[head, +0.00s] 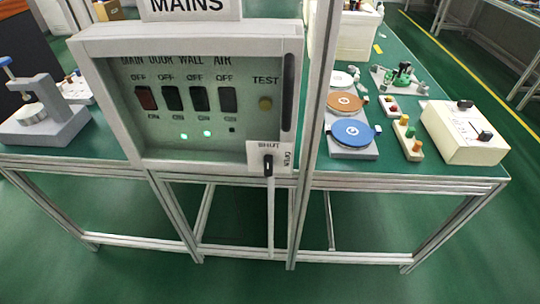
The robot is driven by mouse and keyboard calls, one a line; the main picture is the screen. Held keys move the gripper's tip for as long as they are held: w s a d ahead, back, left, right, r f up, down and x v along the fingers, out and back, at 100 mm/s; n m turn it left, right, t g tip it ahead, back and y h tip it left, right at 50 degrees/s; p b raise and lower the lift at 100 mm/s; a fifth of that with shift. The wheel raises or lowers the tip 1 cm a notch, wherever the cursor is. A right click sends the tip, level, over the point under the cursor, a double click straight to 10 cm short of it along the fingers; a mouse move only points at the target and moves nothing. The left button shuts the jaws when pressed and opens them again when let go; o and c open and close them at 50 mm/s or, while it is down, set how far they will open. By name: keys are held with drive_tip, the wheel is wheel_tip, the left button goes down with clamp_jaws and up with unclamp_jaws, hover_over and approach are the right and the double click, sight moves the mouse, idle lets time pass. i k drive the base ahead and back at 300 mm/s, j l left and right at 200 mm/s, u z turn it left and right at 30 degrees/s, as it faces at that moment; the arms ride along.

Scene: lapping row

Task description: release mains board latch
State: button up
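The mains board (105,120) is a grey framed box at the centre of the head view, under a sign reading MAINS (187,5). Its window shows switches (200,98) labelled MAIN, DOOR, WALL and AIR, with a TEST button (265,103) beside them. Two small green lamps (207,134) are lit below. At the lower right corner, a black latch knob (268,166) stands upright under the word SHUT. A sideways label beside it is hard to read. A thin pale rod hangs below the knob. My gripper is not in view.
Metal posts stand beside and behind the board. The right green bench holds orange and blue discs (352,132), small coloured blocks and a cream box (465,135). A grey press-like device (45,115) stands left. The floor in front looks clear.

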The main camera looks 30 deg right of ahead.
sight(268, 160)
drive_tip(key=j+u, duration=0.25)
drive_tip(key=j, duration=0.4)
drive_tip(key=j+u, duration=0.25)
drive_tip(key=j, duration=0.35)
